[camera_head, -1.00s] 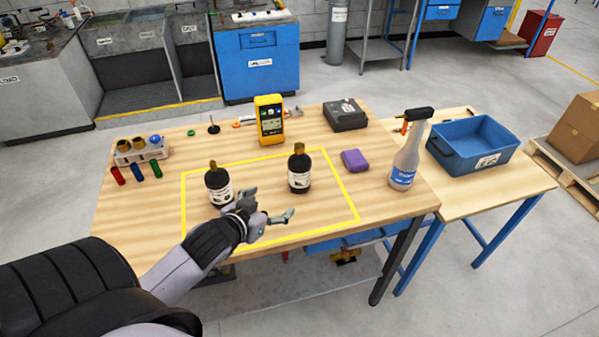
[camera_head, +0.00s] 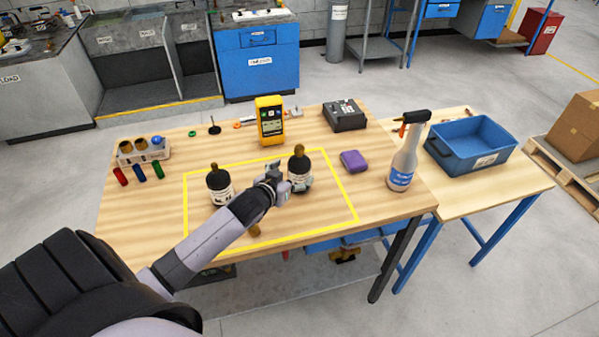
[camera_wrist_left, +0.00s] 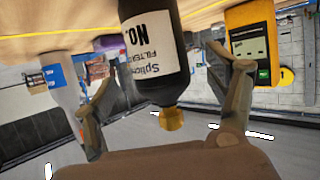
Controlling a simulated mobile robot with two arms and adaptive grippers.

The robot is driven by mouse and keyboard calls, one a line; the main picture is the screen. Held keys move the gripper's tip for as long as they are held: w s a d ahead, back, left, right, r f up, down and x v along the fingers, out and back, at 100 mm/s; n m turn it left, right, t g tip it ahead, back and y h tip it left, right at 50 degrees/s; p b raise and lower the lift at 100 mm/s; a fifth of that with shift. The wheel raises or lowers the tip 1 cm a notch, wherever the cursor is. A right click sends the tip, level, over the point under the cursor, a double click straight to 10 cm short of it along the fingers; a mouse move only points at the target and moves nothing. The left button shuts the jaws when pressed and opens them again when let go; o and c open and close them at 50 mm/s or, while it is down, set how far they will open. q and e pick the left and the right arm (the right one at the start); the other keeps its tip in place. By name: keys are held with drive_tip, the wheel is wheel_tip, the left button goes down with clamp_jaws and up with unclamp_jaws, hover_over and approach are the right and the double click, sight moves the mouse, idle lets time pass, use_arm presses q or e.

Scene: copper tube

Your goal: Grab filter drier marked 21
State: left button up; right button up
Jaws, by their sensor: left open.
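Two dark bottle-shaped filter driers with white labels and brass tops stand upright within the yellow outline on the table: the left drier (camera_head: 220,185) and the right drier (camera_head: 299,166). My left gripper (camera_head: 289,186) is at the right drier, low on its near side. In the left wrist view, which is upside down, that drier (camera_wrist_left: 155,55) shows between the spread fingers (camera_wrist_left: 168,85), with a gap on each side. Its label reads "Splice", "FILTER" and "NO."; the number is out of sight. The left drier's number is too small to read. My right gripper is not in view.
A purple block (camera_head: 354,161) lies right of the driers, and a spray bottle (camera_head: 404,155) stands further right. A yellow meter (camera_head: 270,121) and a dark box (camera_head: 345,115) are behind. A blue bin (camera_head: 473,150) is on the side table. The table's front left is clear.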

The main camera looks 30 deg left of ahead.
use_arm(q)
drive_tip(key=shift+p+x, duration=0.6)
drive_tip(key=shift+x, duration=1.95)
drive_tip(key=shift+s+f, duration=0.1)
drive_tip(key=shift+c, duration=0.4)
drive_tip(key=c, duration=1.6)
drive_tip(key=shift+c, duration=0.5)
